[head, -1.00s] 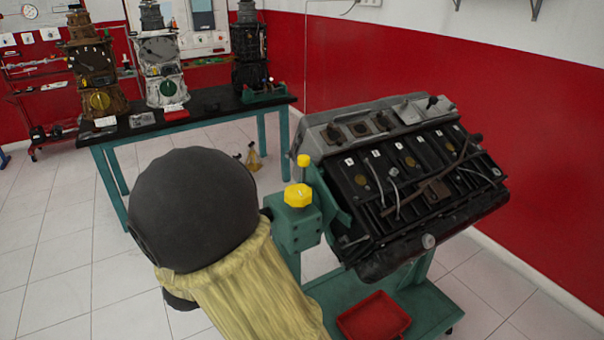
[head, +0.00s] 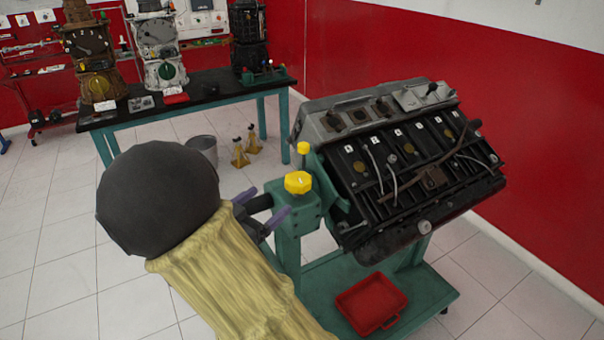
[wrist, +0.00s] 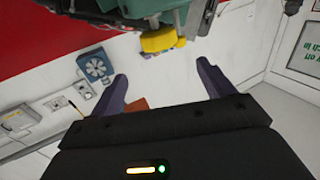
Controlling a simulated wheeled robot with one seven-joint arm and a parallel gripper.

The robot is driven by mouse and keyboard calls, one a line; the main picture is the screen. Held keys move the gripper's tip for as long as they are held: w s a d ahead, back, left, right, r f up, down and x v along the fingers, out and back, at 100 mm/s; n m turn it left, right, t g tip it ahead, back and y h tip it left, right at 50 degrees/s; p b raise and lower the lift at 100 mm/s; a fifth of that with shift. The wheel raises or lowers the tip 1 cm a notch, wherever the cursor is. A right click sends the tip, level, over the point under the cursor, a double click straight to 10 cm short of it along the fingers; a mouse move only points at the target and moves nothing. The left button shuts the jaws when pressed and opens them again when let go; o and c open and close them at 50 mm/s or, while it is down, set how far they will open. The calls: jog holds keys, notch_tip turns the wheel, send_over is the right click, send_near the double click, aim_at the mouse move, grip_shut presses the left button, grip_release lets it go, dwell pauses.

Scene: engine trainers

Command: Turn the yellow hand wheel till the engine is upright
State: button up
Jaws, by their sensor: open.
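The engine (head: 410,165) is held tilted on a green stand (head: 290,240), its black side with several numbered places leaning toward me. A yellow faceted hand wheel (head: 298,183) sits on top of the stand's green housing. A smaller yellow knob (head: 303,148) stands on a stem just behind it. My gripper (head: 262,205) has purple fingers and is open and empty, just left of the green housing. In the wrist view, the fingers (wrist: 160,82) are spread, with the yellow hand wheel (wrist: 160,40) beyond and above the gap. The gripper appears apart from it.
A red tray (head: 372,303) lies on the stand's green base. Behind is a green-legged table (head: 205,112) with several engine parts. A grey bucket (head: 203,148) and yellow jack stands (head: 240,152) are on the floor. Tiled floor at left is clear.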

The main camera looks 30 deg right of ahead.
aim_at(302, 173)
jog(key=p+x, duration=0.1)
jog(key=x, duration=1.3)
jog(key=shift+c, duration=0.2)
jog(key=c, duration=0.9)
